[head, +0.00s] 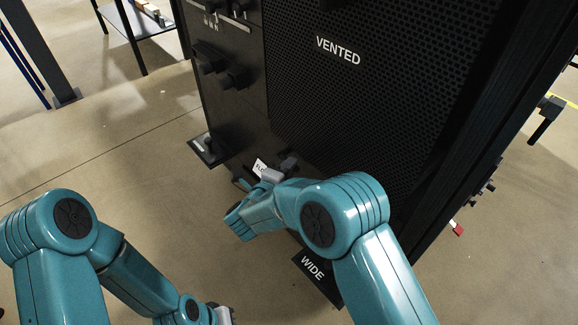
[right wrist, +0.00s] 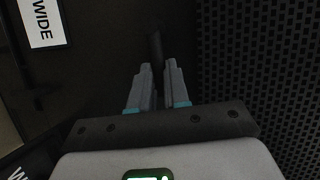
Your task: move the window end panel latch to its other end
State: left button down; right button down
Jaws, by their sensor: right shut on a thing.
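My right gripper (head: 272,176) is low at the front of the black rack, beside the lower left part of the panel marked VENTED (head: 338,51). In the right wrist view its two grey fingers (right wrist: 155,78) are nearly together on a dark latch-like piece (right wrist: 156,45). The dimness hides that piece's shape and which end it sits at. No label reading WINDOW is visible, so I cannot tell which panel it belongs to. My left gripper (head: 220,313) is cut off at the bottom edge of the head view, and its jaws cannot be made out.
Dark knobs (head: 233,77) stick out from the rack's left part. A plate marked WIDE (head: 313,268) lies low near my right forearm. A partly hidden white label (head: 260,168) is beside the right gripper. A table (head: 140,25) stands back left. Open floor lies left.

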jog(key=r+n+g+p, duration=0.1)
jog(key=r+p, duration=0.1)
jog(key=shift+w+n+p, duration=0.15)
jog(key=shift+n+p, duration=0.15)
jog(key=shift+w+n+g+p, duration=0.1)
jog(key=shift+n+g+p, duration=0.2)
jog(key=shift+n+p, duration=0.15)
jog(key=shift+f, duration=0.2)
jog(key=c, duration=1.1)
grip_release()
